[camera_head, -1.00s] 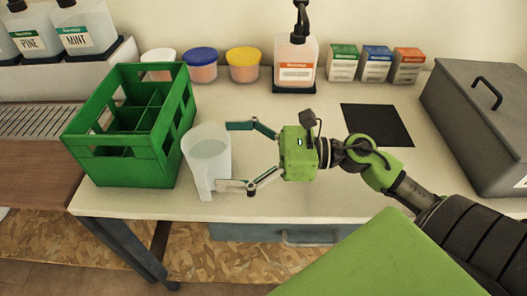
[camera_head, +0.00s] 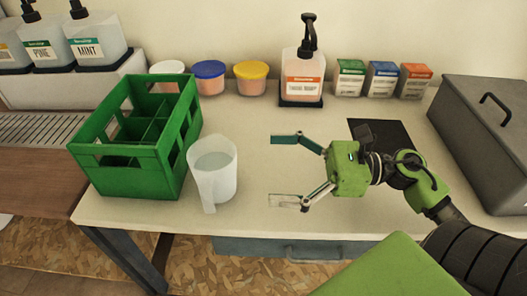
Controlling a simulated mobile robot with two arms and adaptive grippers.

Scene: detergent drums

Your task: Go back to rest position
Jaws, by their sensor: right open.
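My right gripper (camera_head: 287,170) is open and empty above the pale counter (camera_head: 255,130). Its fingers point left, toward a translucent white jug (camera_head: 216,182), with a clear gap between them. The jug stands upright on the counter near its front edge, just right of a green crate (camera_head: 180,142). My left gripper does not show in the head view.
Along the wall stand several lidded tubs (camera_head: 251,78), a pump bottle (camera_head: 303,80) and small boxes (camera_head: 382,79). A dark mat (camera_head: 370,128) lies partly behind my right gripper. A grey lidded box (camera_head: 490,130) is at the right. Pump bottles (camera_head: 93,38) stand at the far left.

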